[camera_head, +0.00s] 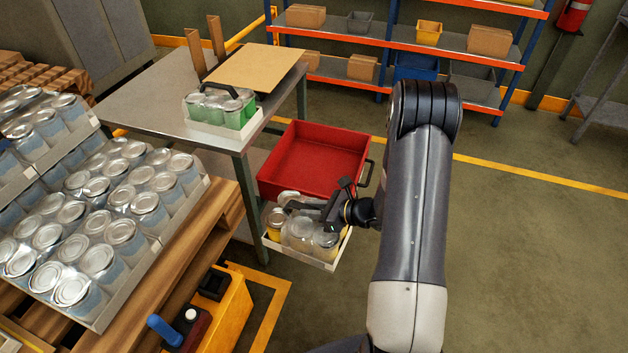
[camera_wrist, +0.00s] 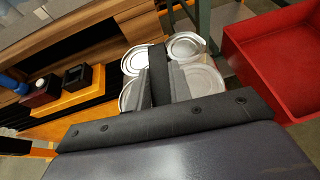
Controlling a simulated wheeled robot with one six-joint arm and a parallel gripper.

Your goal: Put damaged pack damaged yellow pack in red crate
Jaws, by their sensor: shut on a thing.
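The yellow pack (camera_head: 327,263) is a white tray of several cans with silvery lids and yellow sides. My gripper (camera_head: 318,205) is shut on the pack from above. The pack hangs in front of the red crate (camera_head: 302,157), on its near side, and is not inside it. In the wrist view my gripper (camera_wrist: 160,88) lies between the can lids (camera_wrist: 135,62), and the red crate (camera_wrist: 285,50) is to the right. The crate looks empty. Where the jaws meet the pack is partly hidden, and I cannot make out the damage.
A metal table (camera_head: 160,100) holds a pack of green cans (camera_head: 219,108) and a cardboard sheet. Pallets of blue-sided cans (camera_head: 98,262) stand at left. A yellow box with controls (camera_head: 226,318) is at the bottom.

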